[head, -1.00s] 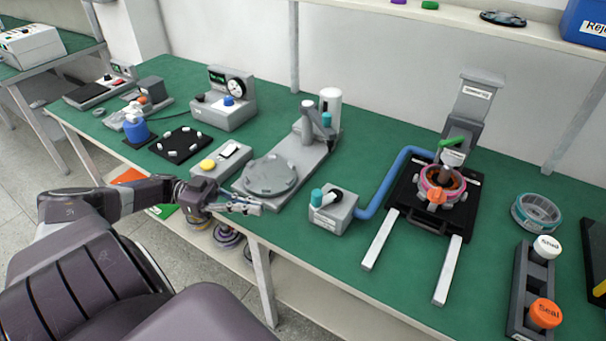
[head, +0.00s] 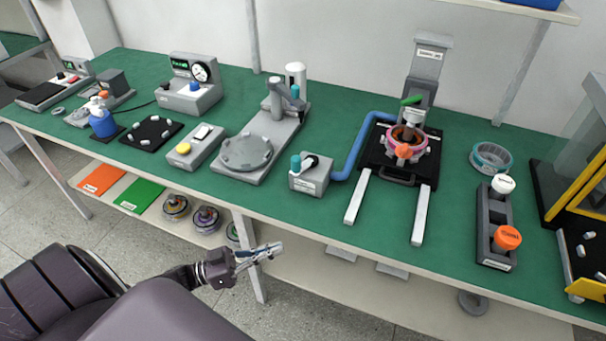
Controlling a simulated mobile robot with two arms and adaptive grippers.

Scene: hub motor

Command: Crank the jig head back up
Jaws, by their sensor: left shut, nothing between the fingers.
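The jig (head: 426,66) stands at the back right of the green bench, a grey upright on a black base. A green handle (head: 411,101) sits on it, just above its grey-white head (head: 413,117). The head is low, over a pink-rimmed hub part (head: 396,146) with copper windings and an orange knob; whether they touch I cannot tell. My left gripper (head: 268,251) is shut and empty, in front of the bench and below its top edge, well left of and nearer than the jig. My right gripper is not in view.
Two pale rails (head: 357,196) reach forward from the jig. A grey box (head: 310,176) with a teal knob stands left of it, beside a blue pipe (head: 357,149). A stud-and-seal holder (head: 496,225) and a teal ring (head: 491,157) lie right. The bench's front edge lies between my gripper and the jig.

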